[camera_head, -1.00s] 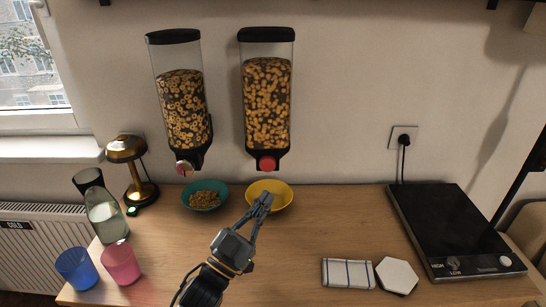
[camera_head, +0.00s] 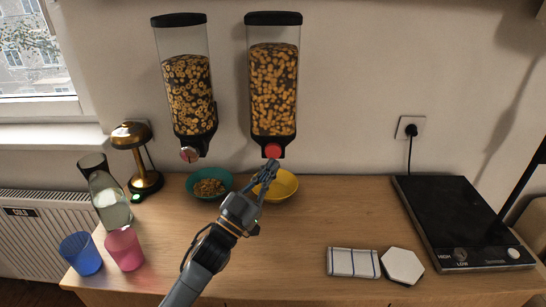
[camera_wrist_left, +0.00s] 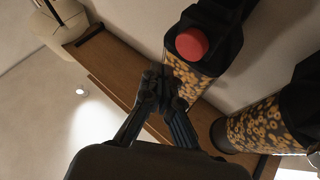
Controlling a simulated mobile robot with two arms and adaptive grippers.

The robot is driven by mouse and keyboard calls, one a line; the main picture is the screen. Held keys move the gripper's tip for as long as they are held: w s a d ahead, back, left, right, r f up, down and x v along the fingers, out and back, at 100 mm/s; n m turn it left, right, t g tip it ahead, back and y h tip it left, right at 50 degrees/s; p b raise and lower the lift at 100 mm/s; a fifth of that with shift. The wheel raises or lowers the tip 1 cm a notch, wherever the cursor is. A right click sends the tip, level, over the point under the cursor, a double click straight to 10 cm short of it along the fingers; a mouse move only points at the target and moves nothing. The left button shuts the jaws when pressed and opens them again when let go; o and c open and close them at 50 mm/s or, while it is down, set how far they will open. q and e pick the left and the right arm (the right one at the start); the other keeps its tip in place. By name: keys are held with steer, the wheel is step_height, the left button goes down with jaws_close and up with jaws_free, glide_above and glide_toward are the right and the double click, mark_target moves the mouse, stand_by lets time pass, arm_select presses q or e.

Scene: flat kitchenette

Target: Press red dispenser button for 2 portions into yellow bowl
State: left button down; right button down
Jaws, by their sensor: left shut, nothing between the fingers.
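The red dispenser button (camera_head: 272,151) sits at the bottom front of the right cereal dispenser (camera_head: 272,85) on the wall. It also shows large in the left wrist view (camera_wrist_left: 192,43). The yellow bowl (camera_head: 284,188) stands on the counter below it; its left part is hidden by my gripper, and no cereal shows in the visible part. My left gripper (camera_head: 268,168) is shut and empty, with its fingertips just below the red button in the head view. In the left wrist view the fingertips (camera_wrist_left: 163,75) appear close to the button but apart from it. My right gripper is not in view.
A second dispenser (camera_head: 188,95) with a pale button hangs left, above a teal bowl (camera_head: 209,194) holding cereal. A brass lamp, a carafe, and blue and pink cups stand left. A cooktop (camera_head: 459,222), a cloth and a white coaster lie right. The counter's middle is clear.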

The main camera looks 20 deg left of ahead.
mark_target(276, 150)
arm_select(q)
steer(key=shift+w+a, duration=0.2)
steer(key=shift+w, duration=0.4)
steer(key=shift+w+a, duration=0.15)
steer(key=shift+w, duration=0.4)
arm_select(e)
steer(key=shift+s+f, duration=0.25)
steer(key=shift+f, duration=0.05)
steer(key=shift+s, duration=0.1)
arm_select(q)
steer(key=shift+w, duration=0.15)
steer(key=shift+w+a, duration=0.15)
steer(key=shift+w, duration=0.1)
steer(key=shift+w+a+b, duration=0.15)
steer(key=shift+w+b, duration=0.25)
steer(key=shift+w, duration=0.25)
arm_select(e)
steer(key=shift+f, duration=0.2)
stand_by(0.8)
arm_select(q)
steer(key=shift+s, duration=0.1)
steer(key=shift+s+d+p, duration=0.3)
steer(key=shift+s+p, duration=0.2)
steer(key=shift+s, duration=0.45)
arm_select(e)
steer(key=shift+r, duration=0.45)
